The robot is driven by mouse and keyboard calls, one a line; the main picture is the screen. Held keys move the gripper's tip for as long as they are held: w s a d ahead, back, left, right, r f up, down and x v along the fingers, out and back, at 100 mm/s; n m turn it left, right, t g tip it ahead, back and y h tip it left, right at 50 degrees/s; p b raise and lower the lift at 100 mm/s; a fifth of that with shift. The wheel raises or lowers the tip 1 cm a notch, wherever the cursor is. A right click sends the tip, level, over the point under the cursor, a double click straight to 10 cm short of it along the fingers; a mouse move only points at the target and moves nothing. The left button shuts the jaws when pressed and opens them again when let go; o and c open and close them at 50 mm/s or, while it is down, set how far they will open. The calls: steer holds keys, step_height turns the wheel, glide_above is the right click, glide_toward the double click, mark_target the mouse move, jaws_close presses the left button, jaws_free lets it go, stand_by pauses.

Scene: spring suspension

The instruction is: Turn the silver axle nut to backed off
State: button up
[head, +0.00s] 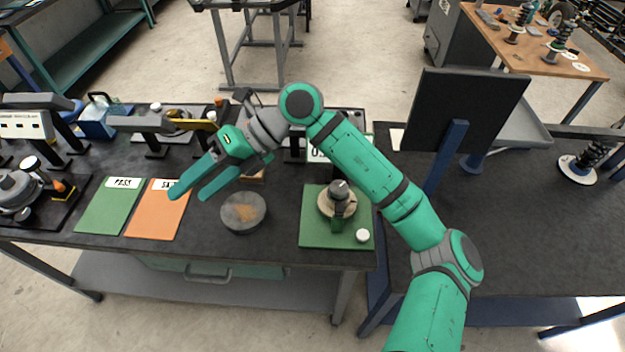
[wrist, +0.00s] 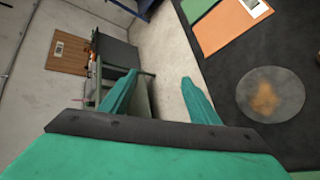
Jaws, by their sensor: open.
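A fixture with a round tan disc (head: 325,203) and a dark grey knob-like top (head: 338,190) stands on a green base plate (head: 312,236) near the bench's front right. The silver axle nut may be part of this top, but it is too small to tell. My gripper (head: 190,193) is open and empty, above the bench to the left of the fixture and apart from it. Its two green fingers also show in the wrist view (wrist: 158,78), with nothing between them. The fixture is not seen in the wrist view.
A round grey plate with a rusty patch (head: 243,225) lies between gripper and fixture. A green mat (head: 109,210) and an orange mat (head: 152,222) lie to the left. A white cap (head: 362,236) sits on the green base. A black panel (head: 465,115) stands behind right.

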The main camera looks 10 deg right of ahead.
steer(key=w+d+f+m+t+h, duration=0.1)
steer(key=w+d+f+h, duration=0.15)
steer(key=d, duration=0.35)
steer(key=w+d+f+m+h, duration=0.1)
steer(key=d+h, duration=0.2)
steer(key=d, duration=0.3)
steer(key=m+h, duration=0.3)
steer(key=h, duration=0.3)
glide_toward(339, 187)
steer(key=shift+t, duration=0.4)
steer(key=f, duration=0.8)
steer(key=shift+s+d+f, duration=0.1)
steer(key=shift+s, duration=0.25)
steer(key=c, duration=1.1)
steer(key=shift+o, duration=0.2)
steer(key=shift+n, duration=0.3)
